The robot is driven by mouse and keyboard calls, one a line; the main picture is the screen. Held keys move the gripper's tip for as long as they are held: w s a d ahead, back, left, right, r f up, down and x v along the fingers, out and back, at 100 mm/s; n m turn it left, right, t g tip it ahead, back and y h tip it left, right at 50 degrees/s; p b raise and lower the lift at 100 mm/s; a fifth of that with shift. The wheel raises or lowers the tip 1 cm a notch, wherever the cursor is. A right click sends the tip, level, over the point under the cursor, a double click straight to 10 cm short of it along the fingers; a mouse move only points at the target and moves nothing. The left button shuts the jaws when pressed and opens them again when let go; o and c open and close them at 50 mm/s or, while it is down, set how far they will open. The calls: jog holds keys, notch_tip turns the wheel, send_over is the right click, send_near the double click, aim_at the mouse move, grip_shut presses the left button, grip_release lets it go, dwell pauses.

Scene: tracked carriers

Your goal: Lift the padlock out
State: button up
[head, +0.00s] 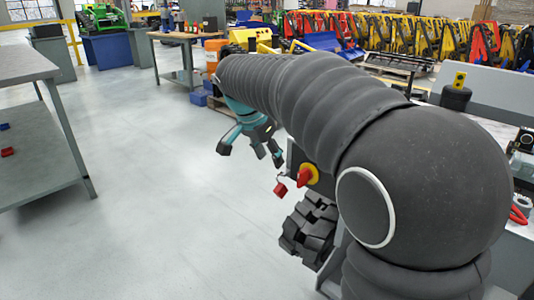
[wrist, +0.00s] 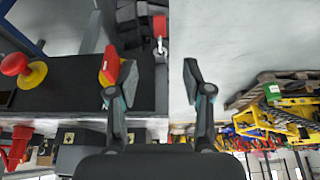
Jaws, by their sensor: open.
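A small red padlock (head: 281,189) hangs by its thin shackle beside a dark box in the head view. It also shows in the wrist view (wrist: 159,25), near the top middle, with its shackle toward the dark panel's edge. What the shackle passes through is too small to tell. My gripper (head: 250,152) is open and empty, above and left of the padlock in the head view. In the wrist view my gripper (wrist: 149,78) has its fingers spread wide, and the padlock is beyond the tips, apart from them.
A red and yellow switch (head: 307,175) sits on the dark box, close to the padlock. A red knob on a yellow base (wrist: 17,64) shows at left in the wrist view. A grey workbench (head: 28,62) stands at left. The floor between is clear.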

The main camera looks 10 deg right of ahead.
aim_at(281, 187)
jog(key=x, duration=1.3)
jog(key=shift+f+b, duration=0.35)
jog(key=shift+c, duration=0.3)
grip_shut()
